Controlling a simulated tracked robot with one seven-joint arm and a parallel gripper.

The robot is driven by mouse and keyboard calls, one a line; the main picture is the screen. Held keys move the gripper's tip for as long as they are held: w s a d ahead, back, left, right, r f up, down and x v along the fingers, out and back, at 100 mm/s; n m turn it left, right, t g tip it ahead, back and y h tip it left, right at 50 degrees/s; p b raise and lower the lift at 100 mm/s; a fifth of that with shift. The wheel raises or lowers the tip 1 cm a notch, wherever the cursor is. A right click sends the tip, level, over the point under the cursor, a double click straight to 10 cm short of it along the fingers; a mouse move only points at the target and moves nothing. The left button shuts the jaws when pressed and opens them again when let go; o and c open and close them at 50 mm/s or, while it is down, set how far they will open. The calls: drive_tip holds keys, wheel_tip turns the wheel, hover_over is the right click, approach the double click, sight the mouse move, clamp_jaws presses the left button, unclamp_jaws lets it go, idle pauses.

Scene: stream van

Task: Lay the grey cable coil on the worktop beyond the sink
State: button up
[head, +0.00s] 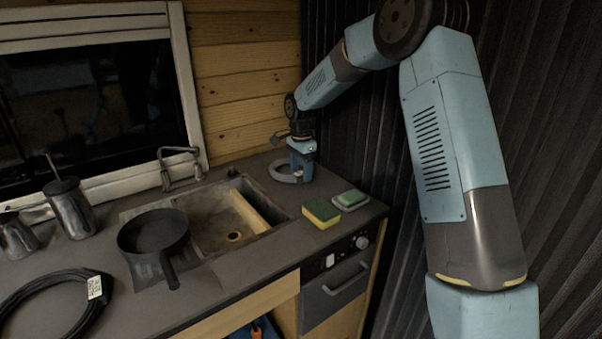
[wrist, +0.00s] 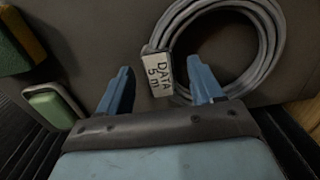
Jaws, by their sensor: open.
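The grey cable coil (head: 284,172) lies flat on the worktop (head: 262,160) beyond the sink (head: 208,222), in the far corner near the dark ribbed wall. In the wrist view the coil (wrist: 272,40) is a grey ring with a white tag (wrist: 158,73) reading "DATA 5 m". My gripper (head: 300,176) is low at the coil's right side. In the wrist view my gripper (wrist: 158,72) is open, with its blue fingers apart on either side of the tag. The right fingertip overlaps the ring's near side; I cannot tell whether it touches.
A yellow-green sponge (head: 321,212) and a green soap bar in a dish (head: 350,199) sit right of the sink. A tap (head: 180,168) stands behind it. A black pan (head: 154,234), a metal pot (head: 69,208) and a black cable coil (head: 95,315) are to the left.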

wheel_tip(320, 180, up, 11)
idle(0.4)
drive_tip(key=s+d+r+n+t, duration=0.1)
drive_tip(key=s+d+r+n, duration=0.1)
drive_tip(key=s+d+r, duration=0.35)
drive_tip(key=s+d+r+n+t, duration=0.1)
drive_tip(key=s+d+r+n, duration=0.15)
drive_tip(key=s, duration=0.55)
drive_tip(key=s+d+r+n+t, duration=0.1)
drive_tip(key=s+d+r, duration=0.4)
drive_tip(key=s, duration=0.1)
drive_tip(key=s+d+f+n+t, duration=0.1)
drive_tip(key=s+d, duration=0.3)
drive_tip(key=s, duration=0.7)
drive_tip(key=s+d+f+n+t, duration=0.1)
drive_tip(key=s+d+f+n, duration=0.1)
drive_tip(key=s, duration=0.9)
drive_tip(key=d+n, duration=0.1)
drive_tip(key=n, duration=0.1)
drive_tip(key=shift+s+d+n, duration=0.25)
drive_tip(key=shift+d+n, duration=0.1)
